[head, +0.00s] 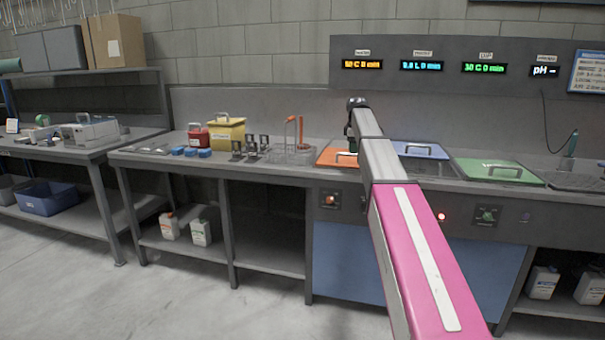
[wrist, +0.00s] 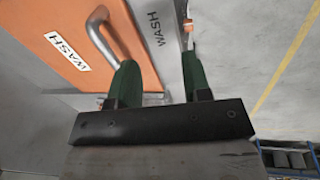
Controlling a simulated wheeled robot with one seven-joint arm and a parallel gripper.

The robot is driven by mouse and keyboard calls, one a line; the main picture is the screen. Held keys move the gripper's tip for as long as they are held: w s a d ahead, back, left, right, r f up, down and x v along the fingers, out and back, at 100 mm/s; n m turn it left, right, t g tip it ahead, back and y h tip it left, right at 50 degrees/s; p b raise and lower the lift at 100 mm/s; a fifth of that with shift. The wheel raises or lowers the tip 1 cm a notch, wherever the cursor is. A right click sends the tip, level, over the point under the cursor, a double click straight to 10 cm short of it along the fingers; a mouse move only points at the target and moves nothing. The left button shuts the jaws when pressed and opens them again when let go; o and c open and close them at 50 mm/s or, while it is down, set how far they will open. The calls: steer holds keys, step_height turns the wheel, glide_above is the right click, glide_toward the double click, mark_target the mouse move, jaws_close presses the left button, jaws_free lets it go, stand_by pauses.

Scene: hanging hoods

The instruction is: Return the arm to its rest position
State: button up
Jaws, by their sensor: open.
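My pink and grey arm (head: 412,240) reaches forward over the bench. My gripper (wrist: 160,78) shows in the wrist view with two dark green fingers spread apart and nothing between them. In the head view it is mostly hidden behind the end of my arm. The orange lid (head: 333,155) marked WASH lies on the bench close by the gripper; it also shows in the wrist view (wrist: 62,20). The lid's metal handle (wrist: 108,38) is to the left of the fingers and apart from them, as far as I can tell.
A blue lid (head: 412,150) and a green lid (head: 498,170) lie right of the orange one. Left of it are a rack with orange rods (head: 293,140), dark clips (head: 250,147) and a yellow box (head: 227,134). The floor at left (head: 130,305) is clear.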

steer(key=s+a+f+m+g, duration=0.1)
steer(key=s+f+m, duration=0.2)
steer(key=s+f, duration=0.85)
steer(key=s+a+f+m, duration=0.1)
steer(key=s+f+m, duration=0.3)
steer(key=s+f, duration=0.75)
steer(key=s+a+f+m+g, duration=0.1)
steer(key=s+f+m, duration=0.5)
steer(key=s+f, duration=1.2)
steer(key=shift+s+f+m+y, duration=0.25)
steer(key=shift+f+m+y, duration=0.05)
steer(key=shift+m, duration=0.1)
